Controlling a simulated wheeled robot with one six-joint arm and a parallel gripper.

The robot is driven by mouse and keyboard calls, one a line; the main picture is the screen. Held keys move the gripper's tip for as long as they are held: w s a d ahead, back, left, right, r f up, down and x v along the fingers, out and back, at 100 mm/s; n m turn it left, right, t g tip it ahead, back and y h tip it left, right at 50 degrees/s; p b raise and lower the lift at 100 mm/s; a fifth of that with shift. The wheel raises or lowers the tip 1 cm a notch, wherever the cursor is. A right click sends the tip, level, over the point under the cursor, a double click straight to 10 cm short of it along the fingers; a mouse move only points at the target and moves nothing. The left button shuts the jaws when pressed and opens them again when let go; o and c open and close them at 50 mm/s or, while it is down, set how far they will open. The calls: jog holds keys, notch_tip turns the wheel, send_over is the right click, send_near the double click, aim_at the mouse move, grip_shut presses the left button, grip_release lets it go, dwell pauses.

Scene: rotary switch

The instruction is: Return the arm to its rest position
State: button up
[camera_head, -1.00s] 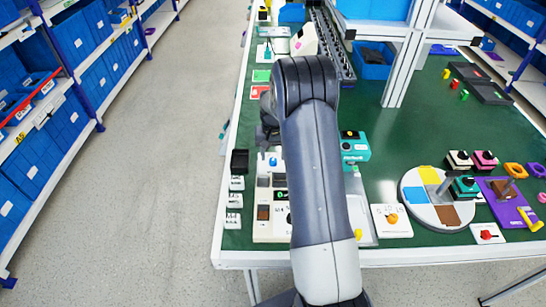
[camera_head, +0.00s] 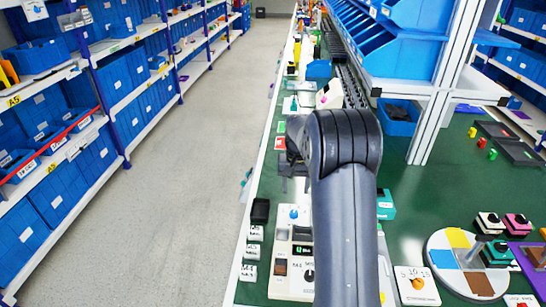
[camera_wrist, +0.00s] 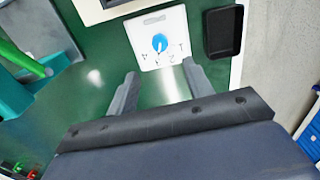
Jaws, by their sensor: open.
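My arm reaches forward over the green workbench (camera_head: 420,180), its elbow bent at the middle of the head view. My gripper (camera_wrist: 160,85) is open and empty in the wrist view, its two fingers apart. In the head view the gripper is partly hidden beside the elbow, on its left. A white plate with a blue rotary knob (camera_wrist: 160,42) and printed numbers lies just beyond the fingertips in the wrist view, with no visible contact. A blue knob (camera_head: 294,213) also shows on a pale panel left of my arm in the head view.
A black tray (camera_wrist: 223,32) lies beside the white plate. A white plate with an orange knob (camera_head: 417,284) and a coloured disc (camera_head: 440,242) are right of my arm. A blue-bin rack on a metal post (camera_head: 440,100) stands at the right. Open floor (camera_head: 190,200) lies left.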

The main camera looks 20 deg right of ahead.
aim_at(294, 212)
notch_tip(294, 212, down, 10)
jog(key=shift+f+p, duration=0.25)
jog(key=shift+p, duration=0.3)
jog(key=shift+n, duration=0.3)
